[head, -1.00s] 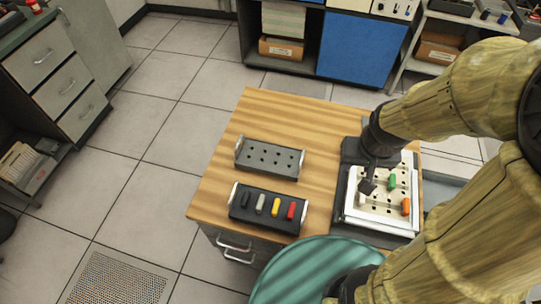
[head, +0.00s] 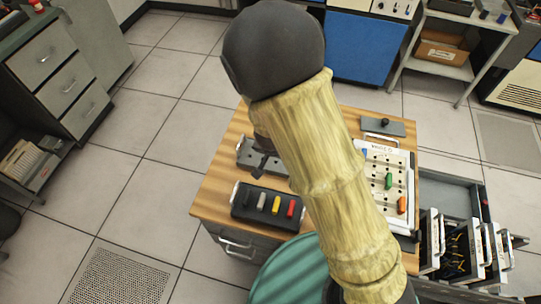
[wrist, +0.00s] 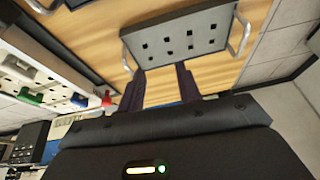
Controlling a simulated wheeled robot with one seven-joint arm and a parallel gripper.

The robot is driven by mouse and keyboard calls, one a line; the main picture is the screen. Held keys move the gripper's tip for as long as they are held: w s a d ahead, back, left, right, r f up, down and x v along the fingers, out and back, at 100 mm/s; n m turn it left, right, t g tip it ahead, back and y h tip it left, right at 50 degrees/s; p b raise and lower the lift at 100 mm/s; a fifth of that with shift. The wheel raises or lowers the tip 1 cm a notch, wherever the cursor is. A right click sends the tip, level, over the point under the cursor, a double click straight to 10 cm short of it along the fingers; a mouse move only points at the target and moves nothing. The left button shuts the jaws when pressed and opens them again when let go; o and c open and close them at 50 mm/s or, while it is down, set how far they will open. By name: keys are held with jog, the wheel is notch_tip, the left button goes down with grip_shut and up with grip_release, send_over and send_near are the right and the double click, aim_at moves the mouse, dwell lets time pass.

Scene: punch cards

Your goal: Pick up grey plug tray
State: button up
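The grey plug tray (head: 246,157) is a shallow tray with rows of empty holes and a metal handle at each end. It sits at the back left of the wooden table; my arm hides part of it in the head view. In the wrist view the tray (wrist: 178,42) lies just beyond my fingertips, its two handles showing. My gripper (wrist: 160,72) is open and empty, its two dark fingers apart at the tray's edge. Whether they touch it I cannot tell. In the head view my gripper (head: 264,168) is by the tray, mostly hidden by my arm.
A black tray (head: 244,215) with black, grey, yellow and red plugs stands in front of the grey one. A white pegboard (head: 373,172) with green and orange plugs lies to the right. A teal round seat (head: 290,270) is at the table's front. An open drawer (head: 450,190) stands at right.

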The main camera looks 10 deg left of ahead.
jog(key=s+a+f+t+h+p, duration=0.2)
jog(key=a+f+t, duration=0.2)
jog(key=a, duration=0.5)
jog(key=t, duration=0.5)
send_near(239, 144)
jog(key=shift+n+y, duration=0.3)
jog(key=v, duration=0.4)
jog(key=shift+r+p, duration=0.3)
jog(key=shift+p, duration=0.05)
jog(key=shift+w, duration=0.15)
jog(key=b+x, duration=0.6)
jog(key=x, duration=0.1)
jog(key=b+x, duration=0.3)
jog(key=x, duration=0.1)
jog(key=shift+d+f, duration=0.15)
jog(key=shift+f, duration=0.2)
jog(key=shift+w, duration=0.35)
jog(key=shift+w+r, duration=0.1)
